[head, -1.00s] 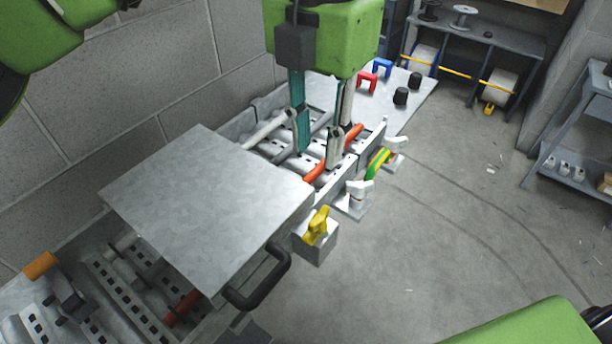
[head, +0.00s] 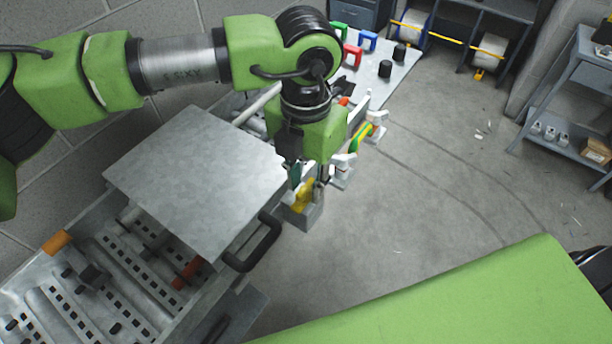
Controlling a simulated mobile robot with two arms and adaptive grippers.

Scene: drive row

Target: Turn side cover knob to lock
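The yellow knob (head: 304,191) sits on a small grey block (head: 303,214) at the side of the row, right of the cover's black handle. The flat grey metal cover (head: 190,180) lies over the middle of the drive row. My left gripper (head: 310,178) points down right at the knob, partly hiding it. Its two fingers stand apart, with the upper part of the knob showing between or just below them. Whether they touch the knob is not clear. My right gripper is not in view.
The black handle (head: 255,243) sticks out from the cover's near side. White clamps and a green-yellow strap (head: 360,137) lie beyond the knob. Red, blue and green brackets and black caps stand on a grey board (head: 398,72). The floor to the right is clear.

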